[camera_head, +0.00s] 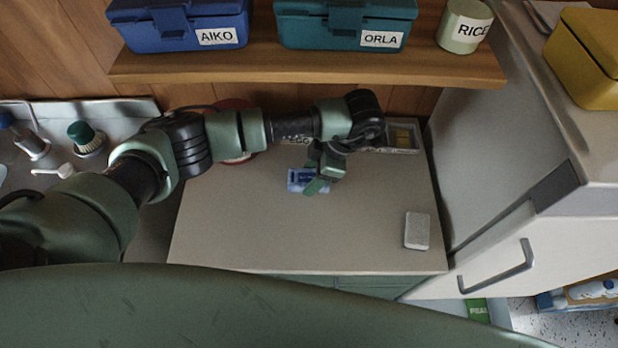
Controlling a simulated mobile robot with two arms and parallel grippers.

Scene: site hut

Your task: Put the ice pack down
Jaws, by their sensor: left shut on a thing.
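The ice pack (299,181) is a small blue block with a paler patch, near the middle of the worktop (270,235). My left gripper (318,182) reaches in from the left, points down, and is shut on it. The fingers hide the pack's right side. I cannot tell whether the pack touches the worktop or is held just above it. My right gripper is not in view.
A grey-white block (417,230) lies at the worktop's right. A labelled tray (404,137) stands at the back, partly behind my arm. Above are a shelf (300,70), AIKO box (180,25), ORLA box (340,25) and RICE tin (462,27). The front worktop is clear.

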